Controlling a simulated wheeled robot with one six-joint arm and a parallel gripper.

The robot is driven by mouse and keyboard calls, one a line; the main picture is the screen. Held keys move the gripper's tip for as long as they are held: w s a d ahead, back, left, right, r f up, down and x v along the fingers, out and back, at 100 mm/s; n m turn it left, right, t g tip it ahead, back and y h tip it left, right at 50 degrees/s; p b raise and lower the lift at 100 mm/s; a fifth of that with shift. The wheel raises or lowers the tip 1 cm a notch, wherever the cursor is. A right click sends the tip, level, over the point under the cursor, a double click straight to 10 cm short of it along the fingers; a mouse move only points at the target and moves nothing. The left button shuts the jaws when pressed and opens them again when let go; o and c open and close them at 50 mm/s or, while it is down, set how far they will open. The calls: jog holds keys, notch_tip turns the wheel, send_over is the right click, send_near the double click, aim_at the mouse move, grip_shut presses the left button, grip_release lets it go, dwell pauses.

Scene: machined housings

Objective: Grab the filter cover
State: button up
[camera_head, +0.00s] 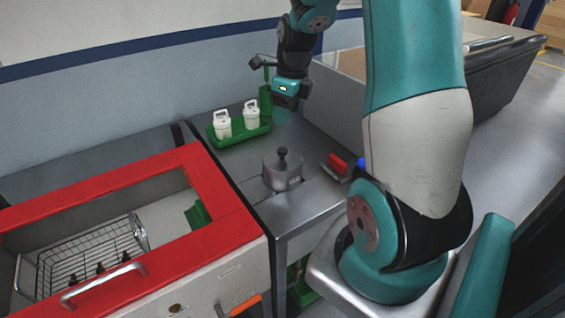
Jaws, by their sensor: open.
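A grey round metal piece with a black knob on top (282,172), which looks like the filter cover, stands upright on the metal table (300,212). I cannot tell whether it is one part or a cover on a housing. My gripper (283,115) is above and behind it, beside the green tray, pointing down. Nothing shows between its fingers, which are small and partly blurred into the background. It is apart from the grey piece.
A green tray (240,138) holds two white handled canisters (223,125) left of my gripper. A red-handled tool (338,163) lies right of the grey piece. A red-framed basin (225,200) with a wire basket (90,260) is at left. The table front is clear.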

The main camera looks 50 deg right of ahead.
aim_at(283, 149)
jog(key=f, duration=0.2)
jog(key=f+p, duration=0.1)
jog(key=f, duration=0.2)
jog(key=w+f, duration=0.1)
jog(key=f, duration=0.2)
jog(key=shift+a+f, duration=0.1)
jog(key=shift+a, duration=0.1)
jog(key=shift+w+d+f+p, duration=0.15)
jog(key=shift+f+p, duration=0.45)
jog(key=shift+f, duration=0.7)
jog(key=shift+w+d+f+p, duration=0.1)
jog(key=shift+f+p, duration=0.5)
jog(key=shift+f, duration=0.7)
grip_shut()
